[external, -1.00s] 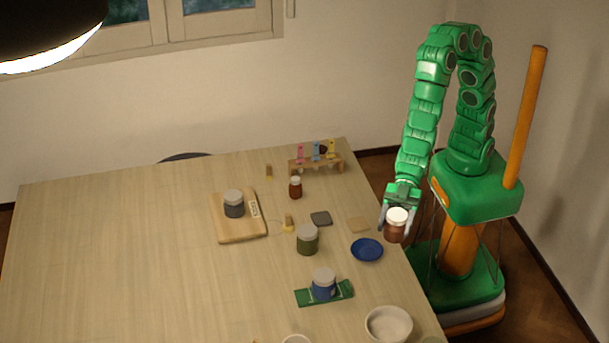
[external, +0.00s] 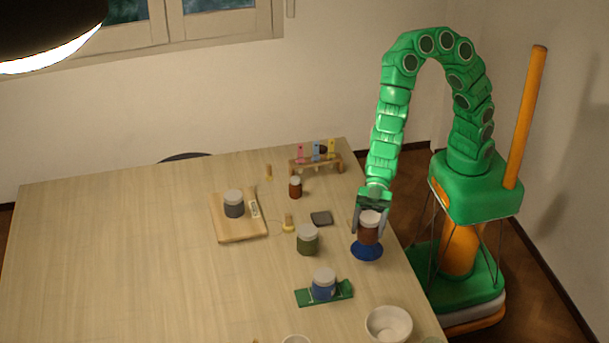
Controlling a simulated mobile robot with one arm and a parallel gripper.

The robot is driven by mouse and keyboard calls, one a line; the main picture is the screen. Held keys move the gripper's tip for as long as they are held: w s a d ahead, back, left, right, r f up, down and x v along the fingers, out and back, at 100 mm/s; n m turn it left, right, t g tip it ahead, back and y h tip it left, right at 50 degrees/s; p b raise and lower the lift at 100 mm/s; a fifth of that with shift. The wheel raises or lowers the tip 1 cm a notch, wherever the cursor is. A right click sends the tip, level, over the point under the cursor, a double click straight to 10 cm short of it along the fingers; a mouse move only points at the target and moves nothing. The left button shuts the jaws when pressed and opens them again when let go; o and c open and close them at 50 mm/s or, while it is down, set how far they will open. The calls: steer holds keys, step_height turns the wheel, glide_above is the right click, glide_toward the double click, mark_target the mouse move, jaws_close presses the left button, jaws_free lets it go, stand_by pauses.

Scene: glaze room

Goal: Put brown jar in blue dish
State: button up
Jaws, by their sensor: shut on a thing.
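My gripper (external: 370,222) is shut on a brown jar (external: 369,233) with a white lid, held upright. The jar is over the blue dish (external: 367,251) in the external view and hides the dish's back part. I cannot tell whether the jar's bottom touches the dish. The dish lies on the table near its right edge. A second, smaller brown jar (external: 295,190) with a pale lid stands farther back, in front of the small rack.
A green jar (external: 307,242) stands left of the dish. A blue jar (external: 324,286) stands on a green mat (external: 345,290). A white bowl (external: 389,324) is at the front right. A grey jar (external: 233,206) stands on a wooden board (external: 240,232). The table's left side is clear.

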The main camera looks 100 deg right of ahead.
mark_target(367, 243)
steer(key=shift+f, duration=2.3)
steer(key=shift+f, duration=0.4)
steer(key=o, duration=1.3)
steer(key=shift+c, duration=0.2)
steer(key=shift+r, duration=0.1)
steer(key=shift+r, duration=0.3)
steer(key=shift+s+d+r, duration=0.15)
steer(key=shift+d+r, duration=0.05)
steer(key=shift+v, duration=3.5)
steer(key=shift+d+f, duration=0.1)
